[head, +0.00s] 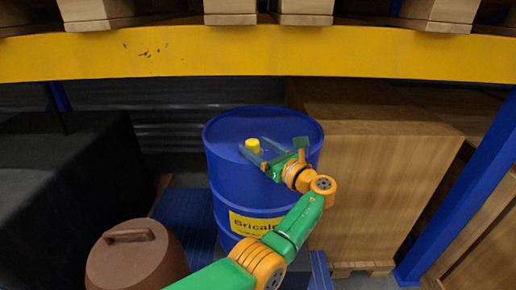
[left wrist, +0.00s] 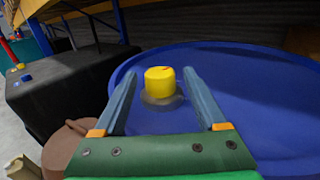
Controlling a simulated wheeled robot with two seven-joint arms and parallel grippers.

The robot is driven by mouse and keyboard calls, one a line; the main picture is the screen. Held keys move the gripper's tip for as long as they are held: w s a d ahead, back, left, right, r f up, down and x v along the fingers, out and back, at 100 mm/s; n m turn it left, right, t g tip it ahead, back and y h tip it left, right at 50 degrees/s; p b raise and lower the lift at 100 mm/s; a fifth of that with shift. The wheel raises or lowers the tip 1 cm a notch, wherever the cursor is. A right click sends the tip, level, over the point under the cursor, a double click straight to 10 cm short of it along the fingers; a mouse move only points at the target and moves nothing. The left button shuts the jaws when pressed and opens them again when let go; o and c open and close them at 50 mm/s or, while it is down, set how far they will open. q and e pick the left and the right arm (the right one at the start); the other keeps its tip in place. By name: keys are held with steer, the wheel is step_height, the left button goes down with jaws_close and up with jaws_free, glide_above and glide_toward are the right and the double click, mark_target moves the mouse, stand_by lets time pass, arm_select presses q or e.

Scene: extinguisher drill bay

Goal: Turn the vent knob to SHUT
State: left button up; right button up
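The yellow vent knob (head: 253,146) stands on the top of the blue drum (head: 225,185), left of the lid's middle. In the left wrist view, the knob (left wrist: 160,80) sits on a round greyish base, with a small mark on its top too small to read. My left gripper (head: 251,143) is over the drum top with its fingers pointing at the knob. In the left wrist view, its fingers (left wrist: 159,59) are open, one on each side of the knob, with a gap on both sides. No SHUT marking is readable. My right gripper is not in view.
A yellow rack beam (head: 260,52) crosses above the drum. A large wooden crate (head: 375,150) stands close on its right, a black covered block (head: 65,165) on the left. A brown lidded container (head: 135,262) is at front left. A blue upright (head: 465,190) stands far right.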

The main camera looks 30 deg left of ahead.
arm_select(q)
steer(key=shift+s+d+f, duration=0.1)
steer(key=shift+d, duration=0.25)
steer(key=b+v, duration=0.1)
steer(key=v, duration=0.5)
steer(key=shift+d, duration=0.2)
steer(key=shift+s, duration=0.1)
